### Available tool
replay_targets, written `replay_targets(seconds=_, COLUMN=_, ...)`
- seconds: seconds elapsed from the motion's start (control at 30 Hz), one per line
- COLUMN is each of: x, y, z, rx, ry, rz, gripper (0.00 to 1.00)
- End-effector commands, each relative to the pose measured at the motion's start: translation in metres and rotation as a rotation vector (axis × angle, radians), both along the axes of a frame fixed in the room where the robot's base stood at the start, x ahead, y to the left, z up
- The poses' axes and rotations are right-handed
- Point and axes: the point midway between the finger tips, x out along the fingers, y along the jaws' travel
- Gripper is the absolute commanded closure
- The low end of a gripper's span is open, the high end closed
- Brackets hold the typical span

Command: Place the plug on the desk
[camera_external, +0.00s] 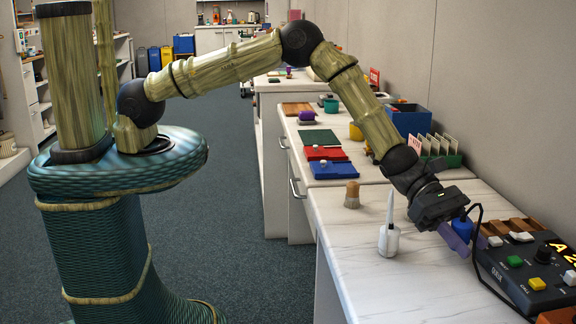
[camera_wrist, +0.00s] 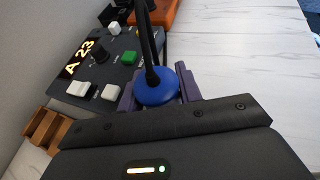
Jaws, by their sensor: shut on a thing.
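The plug (camera_external: 459,226) is a round blue piece with a black cable. In the wrist view the blue plug (camera_wrist: 157,88) sits between the two purple fingers, with the cable rising from its middle. My gripper (camera_external: 458,238) is shut on it and points down over the right part of the white marbled desk (camera_external: 400,275). The pale desk top also shows in the wrist view (camera_wrist: 235,60). The plug's lower end is hidden by the fingers, and I cannot tell whether it touches the desk.
A dark control box (camera_external: 530,270) with buttons and a lit display stands close right of my gripper. A brown wooden rack (camera_external: 515,226) is behind it. A white bottle (camera_external: 389,238) and a brush (camera_external: 352,194) stand left. The desk's front middle is clear.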

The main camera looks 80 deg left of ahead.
Motion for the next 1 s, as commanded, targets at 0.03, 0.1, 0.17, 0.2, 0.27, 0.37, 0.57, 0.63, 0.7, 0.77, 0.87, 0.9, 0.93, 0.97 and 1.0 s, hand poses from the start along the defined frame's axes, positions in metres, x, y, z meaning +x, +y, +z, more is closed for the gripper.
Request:
replay_targets(seconds=0.03, x=0.0, y=0.0, z=0.001, rx=-0.001, ry=0.0, rz=0.0, gripper=0.88)
replay_targets(seconds=0.1, x=0.0, y=0.0, z=0.0, rx=0.0, ry=0.0, rz=0.0, gripper=0.88)
replay_targets(seconds=0.17, x=0.0, y=0.0, z=-0.001, rx=0.0, ry=0.001, rz=0.0, gripper=0.88)
replay_targets(seconds=0.2, x=0.0, y=0.0, z=-0.003, rx=0.0, ry=0.001, rz=0.0, gripper=0.88)
replay_targets(seconds=0.27, x=0.0, y=0.0, z=-0.009, rx=0.0, ry=0.003, rz=0.001, gripper=0.88)
replay_targets(seconds=0.37, x=-0.001, y=-0.001, z=-0.024, rx=0.0, ry=0.003, rz=-0.001, gripper=0.88)
replay_targets(seconds=0.57, x=0.0, y=0.0, z=-0.037, rx=-0.001, ry=-0.001, rz=0.001, gripper=0.88)
replay_targets(seconds=0.63, x=0.0, y=0.0, z=-0.037, rx=-0.001, ry=-0.001, rz=0.001, gripper=0.88)
replay_targets(seconds=0.7, x=0.0, y=0.0, z=-0.037, rx=-0.001, ry=0.0, rz=0.0, gripper=0.88)
replay_targets(seconds=0.77, x=0.0, y=0.0, z=-0.037, rx=0.0, ry=0.0, rz=0.0, gripper=0.88)
replay_targets(seconds=0.87, x=0.0, y=0.0, z=-0.041, rx=0.0, ry=0.001, rz=0.0, gripper=0.88)
replay_targets(seconds=0.9, x=0.0, y=0.0, z=-0.04, rx=0.0, ry=0.0, rz=0.0, gripper=0.61)
replay_targets(seconds=0.93, x=0.0, y=0.0, z=-0.04, rx=0.0, ry=0.0, rz=0.0, gripper=0.56)
replay_targets(seconds=0.97, x=0.0, y=0.0, z=-0.039, rx=0.0, ry=0.0, rz=0.0, gripper=0.56)
replay_targets(seconds=1.0, x=0.0, y=0.0, z=-0.039, rx=0.0, ry=0.001, rz=0.0, gripper=0.56)
